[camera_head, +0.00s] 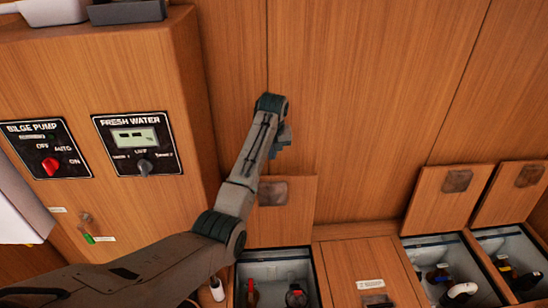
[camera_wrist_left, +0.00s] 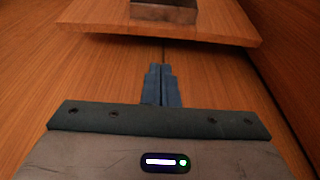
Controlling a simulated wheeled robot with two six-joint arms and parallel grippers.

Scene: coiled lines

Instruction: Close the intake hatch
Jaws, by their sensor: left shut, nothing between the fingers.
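Several floor hatches sit along the bottom of the head view; I cannot read a label that tells which is the intake hatch. The left hatch's wooden lid (camera_head: 297,222) stands open, upright behind its grey bin (camera_head: 272,256), with a dark metal plate (camera_head: 272,193) on it. My left gripper (camera_head: 282,141) is at the lid's upper edge, near the back wall, partly hidden by my wrist. In the left wrist view its fingers (camera_wrist_left: 162,85) are shut and empty, close to the wooden lid (camera_wrist_left: 165,37). My right gripper is not in view.
A middle hatch lid (camera_head: 362,264) lies closed. Two hatches on the right stand open, their lids (camera_head: 443,204) (camera_head: 508,196) leaning back. A cabinet with bilge pump (camera_head: 48,148) and fresh water (camera_head: 137,144) panels stands left of my arm.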

